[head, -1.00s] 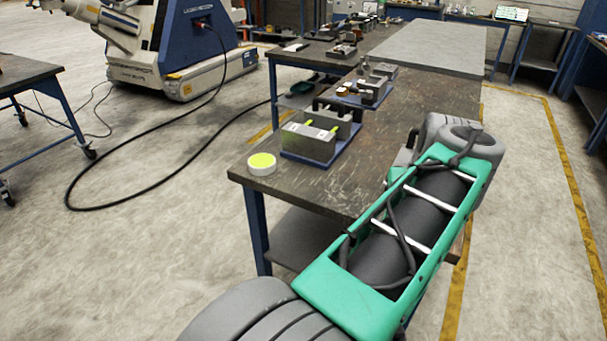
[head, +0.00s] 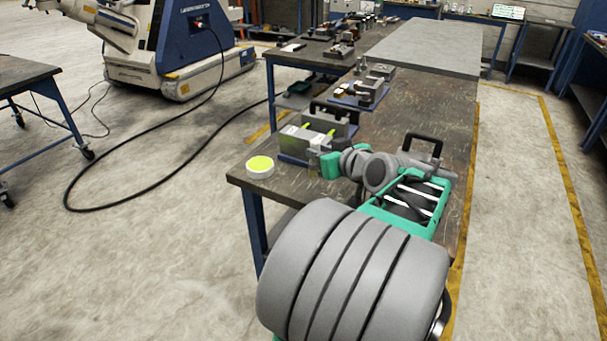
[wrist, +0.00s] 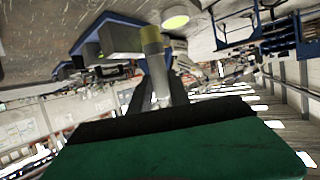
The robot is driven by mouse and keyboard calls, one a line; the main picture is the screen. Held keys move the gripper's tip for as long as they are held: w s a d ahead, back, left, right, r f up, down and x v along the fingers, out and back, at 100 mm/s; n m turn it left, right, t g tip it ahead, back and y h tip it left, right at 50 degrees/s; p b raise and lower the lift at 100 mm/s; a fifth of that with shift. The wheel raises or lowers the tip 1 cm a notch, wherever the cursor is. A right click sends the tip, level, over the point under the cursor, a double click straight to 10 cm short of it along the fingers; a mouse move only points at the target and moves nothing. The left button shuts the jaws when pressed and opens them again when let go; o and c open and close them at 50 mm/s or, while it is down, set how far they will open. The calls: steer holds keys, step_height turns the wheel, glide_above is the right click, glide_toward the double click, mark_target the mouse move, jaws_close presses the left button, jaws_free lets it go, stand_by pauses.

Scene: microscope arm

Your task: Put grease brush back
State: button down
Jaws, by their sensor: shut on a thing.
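The holder, a grey metal block (head: 301,142) on a blue base, stands near the table's front left corner. My gripper (head: 314,155) is at the right side of this block, low over the table. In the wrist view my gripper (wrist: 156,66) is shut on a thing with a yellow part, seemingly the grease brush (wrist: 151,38). The block (wrist: 120,39) shows just beside it in that view. The brush's lower end is hidden, so I cannot tell whether it touches the holder. A yellow-green piece (head: 332,133) shows behind my gripper.
A round white tin with a yellow-green top (head: 260,166) stands left of the block, at the table corner. Further back on the dark table (head: 440,115) are another blue-based fixture (head: 358,95) and small parts.

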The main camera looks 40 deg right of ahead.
steer(key=w+d+f, duration=0.1)
steer(key=w+f, duration=0.2)
steer(key=w+d+f, duration=0.1)
steer(key=w+f, duration=0.2)
steer(key=f, duration=0.1)
steer(key=w+d+f, duration=0.1)
steer(key=w+f, duration=0.1)
steer(key=f, duration=0.1)
steer(key=shift+w+d+f+p, duration=0.1)
steer(key=shift+w+f+p, duration=0.2)
steer(key=shift+w, duration=0.1)
steer(key=shift+f+b, duration=0.45)
steer(key=shift+f, duration=0.05)
steer(key=c, duration=1.2)
jaws_free()
steer(key=shift+c, duration=0.2)
steer(key=shift+r, duration=0.1)
